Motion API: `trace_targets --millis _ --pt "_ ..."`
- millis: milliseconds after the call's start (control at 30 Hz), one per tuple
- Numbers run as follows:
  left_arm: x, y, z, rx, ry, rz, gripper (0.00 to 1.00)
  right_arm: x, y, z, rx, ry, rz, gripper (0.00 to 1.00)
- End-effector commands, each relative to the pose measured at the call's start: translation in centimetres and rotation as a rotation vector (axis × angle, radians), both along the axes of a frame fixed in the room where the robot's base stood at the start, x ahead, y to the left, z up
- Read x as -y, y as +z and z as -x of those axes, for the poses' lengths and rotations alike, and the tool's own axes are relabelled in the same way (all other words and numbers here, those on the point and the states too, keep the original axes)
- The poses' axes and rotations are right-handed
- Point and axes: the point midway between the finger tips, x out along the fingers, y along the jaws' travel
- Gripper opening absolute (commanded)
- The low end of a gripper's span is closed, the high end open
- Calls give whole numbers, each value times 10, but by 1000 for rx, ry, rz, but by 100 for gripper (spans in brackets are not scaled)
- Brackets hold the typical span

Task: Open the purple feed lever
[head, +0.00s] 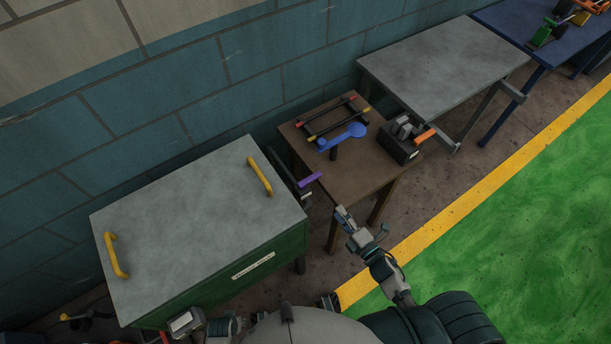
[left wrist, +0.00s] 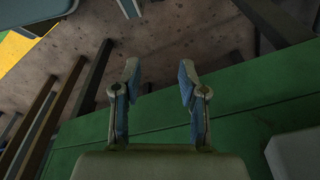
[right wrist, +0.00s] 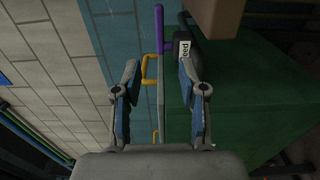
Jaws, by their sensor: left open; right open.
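The purple feed lever (head: 309,180) sticks out in the gap between the green cabinet (head: 222,268) and the brown table. In the right wrist view the lever (right wrist: 159,28) stands beyond the fingertips, joined to a dark housing (right wrist: 208,52) with a partly visible white label. My right gripper (head: 344,214) is open and empty, in front of the brown table and apart from the lever. Its fingers (right wrist: 159,70) also show spread in the right wrist view. My left gripper (head: 187,322) is by the cabinet's front; its open, empty fingers (left wrist: 160,74) show in the left wrist view.
The cabinet's grey top carries two yellow handles (head: 260,176). The brown table (head: 352,185) holds a black rack with a blue part (head: 343,137) and a dark device with an orange lever (head: 424,136). A grey table (head: 445,65) stands beyond. Green floor (head: 520,230) at right is clear.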

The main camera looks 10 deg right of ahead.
Motion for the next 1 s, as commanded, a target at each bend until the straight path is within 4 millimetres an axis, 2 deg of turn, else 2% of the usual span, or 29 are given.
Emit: trace_targets --millis 167,600,800,1000 --pt "1 2 -1 1 0 -3 42 -8 1 -29 2 -1 -5 42" --pt "3 12 -5 6 2 -3 42 -41 -1 -125 -3 -3 -8 42" --pt "4 17 -6 3 1 -2 42 -52 -1 -151 -4 -3 -8 42" --pt "3 22 -8 10 3 -2 42 -54 -1 -159 -5 -2 -9 42"
